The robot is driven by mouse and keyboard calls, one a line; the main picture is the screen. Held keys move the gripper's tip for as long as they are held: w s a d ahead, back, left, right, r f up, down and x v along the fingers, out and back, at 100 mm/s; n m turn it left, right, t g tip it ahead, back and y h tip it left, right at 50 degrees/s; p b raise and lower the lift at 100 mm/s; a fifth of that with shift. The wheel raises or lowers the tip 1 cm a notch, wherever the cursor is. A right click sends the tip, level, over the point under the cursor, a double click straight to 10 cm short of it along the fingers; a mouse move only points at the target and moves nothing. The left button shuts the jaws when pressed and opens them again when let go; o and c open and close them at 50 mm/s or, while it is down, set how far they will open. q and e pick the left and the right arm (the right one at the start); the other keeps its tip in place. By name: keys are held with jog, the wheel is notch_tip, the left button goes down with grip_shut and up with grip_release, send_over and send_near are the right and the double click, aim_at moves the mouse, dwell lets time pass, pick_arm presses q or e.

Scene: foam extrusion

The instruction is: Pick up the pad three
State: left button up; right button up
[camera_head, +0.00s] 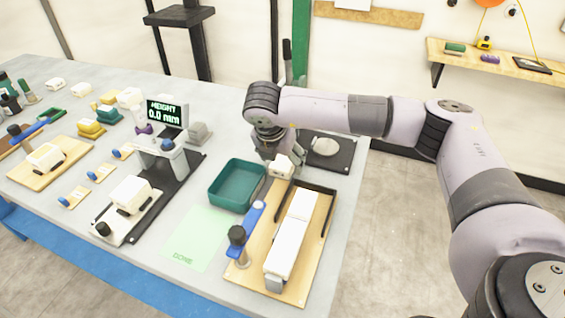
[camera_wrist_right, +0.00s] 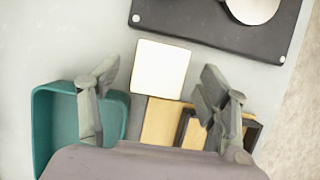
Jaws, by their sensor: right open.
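A small white block (camera_head: 282,167) sits on the table between the teal tray and the dark plate, at the back end of the wooden fixture. It shows as a white square (camera_wrist_right: 162,69) with a thin tan edge in the right wrist view. My right gripper (camera_head: 279,150) is open above it, and its fingers (camera_wrist_right: 160,88) are spread on either side with nothing between them touching the block. Two more white blocks (camera_head: 299,205) (camera_head: 286,248) lie in line on the fixture. No label tells which is pad three. My left gripper is not in view.
The teal tray (camera_head: 237,184) stands close left of the block, and the wooden fixture (camera_head: 248,278) with dark rails is in front. A dark plate (camera_head: 342,160) with a round disc lies behind. A green mat (camera_head: 195,240) marked DONE is clear.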

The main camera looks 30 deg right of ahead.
jog(key=shift+w+d+f, duration=0.15)
jog(key=shift+d+f, duration=0.05)
jog(key=shift+f, duration=0.35)
jog(key=shift+c, duration=0.6)
jog(key=c, duration=0.9)
jog(key=shift+r, duration=0.1)
